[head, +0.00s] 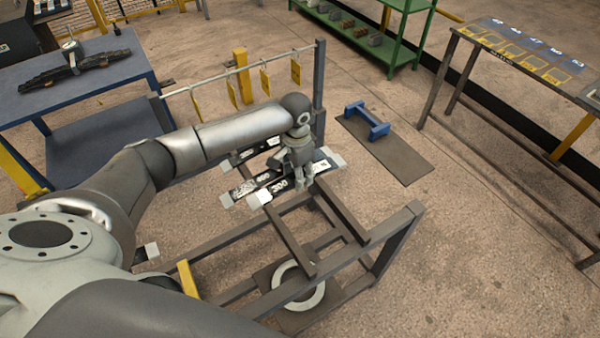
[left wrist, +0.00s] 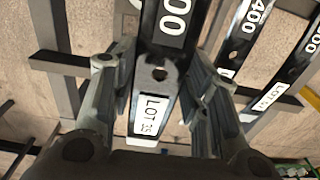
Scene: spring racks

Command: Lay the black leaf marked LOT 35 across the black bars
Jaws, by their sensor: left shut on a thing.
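The black leaf (head: 279,186) marked 300 in the head view has pale end blocks. In the left wrist view the leaf (left wrist: 153,85) shows its LOT 35 label. My left gripper (head: 303,180) is shut on it near its middle, with fingers on both sides in the left wrist view (left wrist: 160,75). Two black bars, the left bar (head: 292,241) and the right bar (head: 341,211), slope across a dark steel frame. The held leaf is at the far end of the bars, and I cannot tell whether it touches them. My right gripper is out of view.
Other leaves, one marked 400 (head: 254,183), lie close beside and behind the held leaf. A rail with yellow tags (head: 264,80) stands behind. A ring (head: 299,287) lies beneath the bars. A blue stand (head: 368,122) sits on a mat to the right.

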